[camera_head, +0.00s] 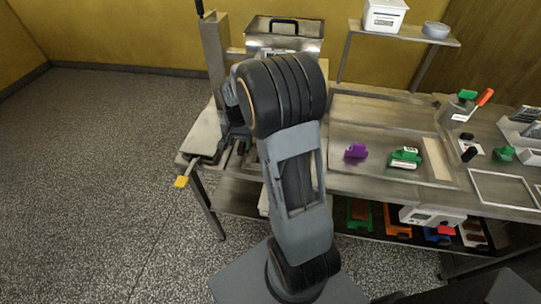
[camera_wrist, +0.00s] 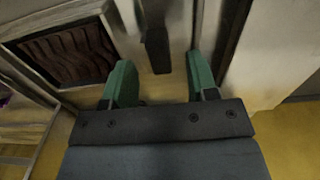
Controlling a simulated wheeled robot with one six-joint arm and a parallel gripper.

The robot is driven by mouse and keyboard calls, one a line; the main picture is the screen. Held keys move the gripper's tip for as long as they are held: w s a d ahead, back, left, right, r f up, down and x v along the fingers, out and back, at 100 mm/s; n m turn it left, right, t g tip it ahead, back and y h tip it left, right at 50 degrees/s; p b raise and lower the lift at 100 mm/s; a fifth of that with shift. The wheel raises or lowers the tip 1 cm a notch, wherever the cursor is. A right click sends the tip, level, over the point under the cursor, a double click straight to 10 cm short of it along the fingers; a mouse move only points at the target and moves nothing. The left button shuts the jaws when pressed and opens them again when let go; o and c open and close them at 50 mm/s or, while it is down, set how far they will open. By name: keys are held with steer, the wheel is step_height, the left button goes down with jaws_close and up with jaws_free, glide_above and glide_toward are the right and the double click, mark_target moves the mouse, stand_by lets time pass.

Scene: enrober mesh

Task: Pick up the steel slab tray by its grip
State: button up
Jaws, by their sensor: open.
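In the wrist view, my gripper (camera_wrist: 159,62) is open, with a green finger on each side. A dark upright grip (camera_wrist: 157,48) shows in the gap between the fingertips, with space visible on both sides. It appears to belong to the pale metal slab tray (camera_wrist: 124,22); the join is not clear. A dark brown, rippled slab (camera_wrist: 68,52) lies in a framed recess at the upper left. In the head view, my arm hides most of the tray area, and the fingers are too covered to make out.
A steel box with a black handle (camera_head: 284,40) stands at the back of the steel table (camera_head: 385,182). A purple piece (camera_head: 356,151) and a green piece (camera_head: 405,157) lie right of my arm. A yellow-ended lever (camera_head: 182,181) juts out at left. The floor at left is clear.

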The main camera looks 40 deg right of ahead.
steer(key=shift+f, duration=1.45)
steer(key=shift+c, duration=0.5)
steer(key=shift+r, duration=0.1)
jaws_close()
